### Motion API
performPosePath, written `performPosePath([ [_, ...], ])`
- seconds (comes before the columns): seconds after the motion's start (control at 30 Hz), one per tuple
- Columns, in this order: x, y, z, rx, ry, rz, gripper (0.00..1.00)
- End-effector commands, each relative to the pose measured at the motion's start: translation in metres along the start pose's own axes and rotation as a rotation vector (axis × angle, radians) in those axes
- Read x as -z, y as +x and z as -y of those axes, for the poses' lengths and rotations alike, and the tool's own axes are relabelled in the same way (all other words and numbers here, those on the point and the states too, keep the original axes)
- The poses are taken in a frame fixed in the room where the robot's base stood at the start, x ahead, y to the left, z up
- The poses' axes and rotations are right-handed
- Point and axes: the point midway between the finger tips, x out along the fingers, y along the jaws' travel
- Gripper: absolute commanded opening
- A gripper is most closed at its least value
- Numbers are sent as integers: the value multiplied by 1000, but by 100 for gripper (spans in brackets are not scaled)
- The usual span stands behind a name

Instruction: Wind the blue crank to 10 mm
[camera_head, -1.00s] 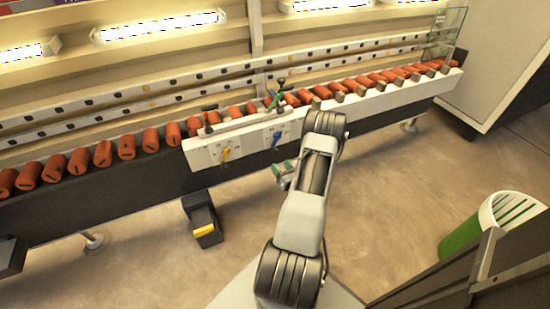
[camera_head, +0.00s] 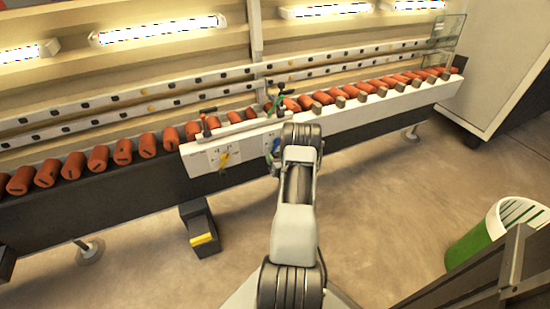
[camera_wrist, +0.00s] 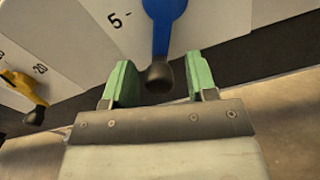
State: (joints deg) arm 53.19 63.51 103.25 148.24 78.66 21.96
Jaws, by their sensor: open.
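The blue crank (camera_wrist: 163,22) hangs down from its white dial plate in the wrist view, with a dark knob (camera_wrist: 160,76) at its lower end. My gripper (camera_wrist: 160,86) is open, with one green finger on each side of the knob. I see a gap on both sides, so the fingers are not closed on it. The number 5 shows on the dial plate (camera_wrist: 100,32) left of the crank. No other number of this dial is readable. In the head view the blue crank (camera_head: 276,146) shows only partly beside my arm, which hides most of my gripper.
A yellow crank (camera_wrist: 22,87) with its own dial stands left of the blue one, on the same white panel (camera_head: 196,160). Red rollers (camera_head: 122,152) line the conveyor behind. A black pedal box (camera_head: 199,228) stands on the floor. A green bin (camera_head: 478,240) is at right.

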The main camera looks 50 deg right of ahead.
Motion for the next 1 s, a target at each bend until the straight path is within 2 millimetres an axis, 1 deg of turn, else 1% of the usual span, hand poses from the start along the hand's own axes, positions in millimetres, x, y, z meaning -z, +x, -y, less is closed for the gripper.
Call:
performPosePath([
  [0.13,0,7,0,0,0,1,52],
  [0.43,0,8,0,0,0,0,52],
  [0.47,0,8,0,0,0,0,50],
  [0.9,0,8,0,0,-1,0,8],
  [0.97,-1,9,3,0,-1,1,3],
  [1.0,-1,8,2,-1,-1,0,3],
])
